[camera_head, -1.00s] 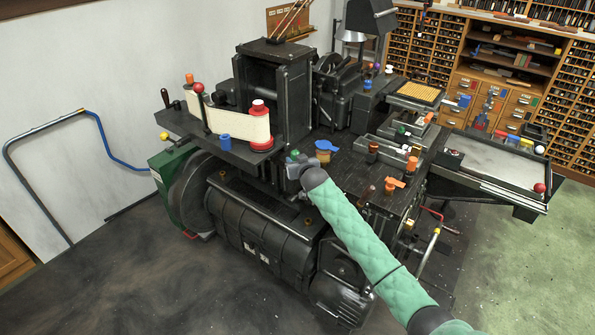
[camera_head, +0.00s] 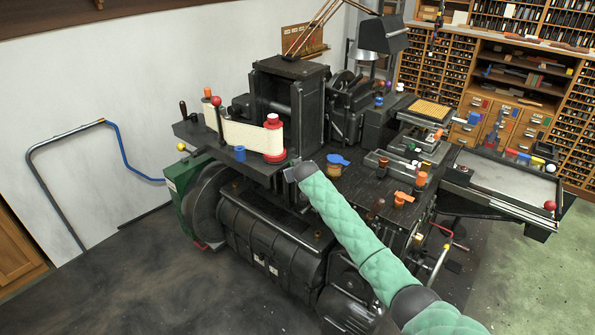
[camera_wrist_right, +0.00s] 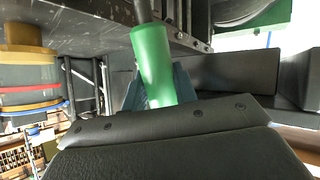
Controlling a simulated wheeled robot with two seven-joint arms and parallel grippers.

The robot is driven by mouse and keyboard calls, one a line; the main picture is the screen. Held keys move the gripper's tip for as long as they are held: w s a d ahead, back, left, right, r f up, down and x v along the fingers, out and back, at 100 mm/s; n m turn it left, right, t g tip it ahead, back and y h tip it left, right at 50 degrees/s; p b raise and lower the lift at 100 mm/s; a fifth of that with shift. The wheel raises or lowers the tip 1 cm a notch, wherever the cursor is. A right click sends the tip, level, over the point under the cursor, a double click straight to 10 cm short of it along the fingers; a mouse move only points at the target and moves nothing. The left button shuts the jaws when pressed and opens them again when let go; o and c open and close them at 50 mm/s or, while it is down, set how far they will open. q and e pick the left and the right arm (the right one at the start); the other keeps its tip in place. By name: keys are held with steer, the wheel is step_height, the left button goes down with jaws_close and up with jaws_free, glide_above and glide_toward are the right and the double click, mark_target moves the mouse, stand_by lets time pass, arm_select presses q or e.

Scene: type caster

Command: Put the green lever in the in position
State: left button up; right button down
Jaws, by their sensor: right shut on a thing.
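The green lever (camera_wrist_right: 151,58) shows in the right wrist view as a smooth green cylindrical grip on a dark rod. My right gripper (camera_wrist_right: 160,88) is shut on this grip, with a bluish finger on each side. In the head view my right arm in its green sleeve reaches from the lower right to the machine's front edge. There the right gripper (camera_head: 293,173) is mostly hidden, and the green lever is hidden behind it. My left gripper is not in view.
The black machine (camera_head: 270,240) fills the middle. Close to the gripper are a red-capped paper roll (camera_head: 273,140), a blue-topped knob (camera_head: 338,160) and an orange knob (camera_head: 403,197). A flat tray (camera_head: 505,180) juts out at right. Floor is open at lower left.

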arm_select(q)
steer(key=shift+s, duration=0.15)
arm_select(e)
steer(key=c, duration=1.3)
jaws_free()
steer(key=shift+a, duration=0.1)
steer(key=shift+o, duration=0.9)
steer(key=shift+w+a+f, duration=0.1)
steer(key=shift+s+d+r, duration=0.2)
steer(key=shift+s, duration=0.15)
steer(key=shift+s+r+b, duration=0.15)
steer(key=shift+s+b, duration=0.2)
steer(key=shift+b, duration=0.05)
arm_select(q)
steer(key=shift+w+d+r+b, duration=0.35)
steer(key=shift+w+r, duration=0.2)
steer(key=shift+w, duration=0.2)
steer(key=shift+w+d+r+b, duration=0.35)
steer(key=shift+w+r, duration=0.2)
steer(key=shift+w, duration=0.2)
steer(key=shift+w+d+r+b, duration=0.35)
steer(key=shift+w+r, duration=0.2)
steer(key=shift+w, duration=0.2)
arm_select(e)
steer(key=v, duration=0.6)
steer(key=shift+r, duration=0.15)
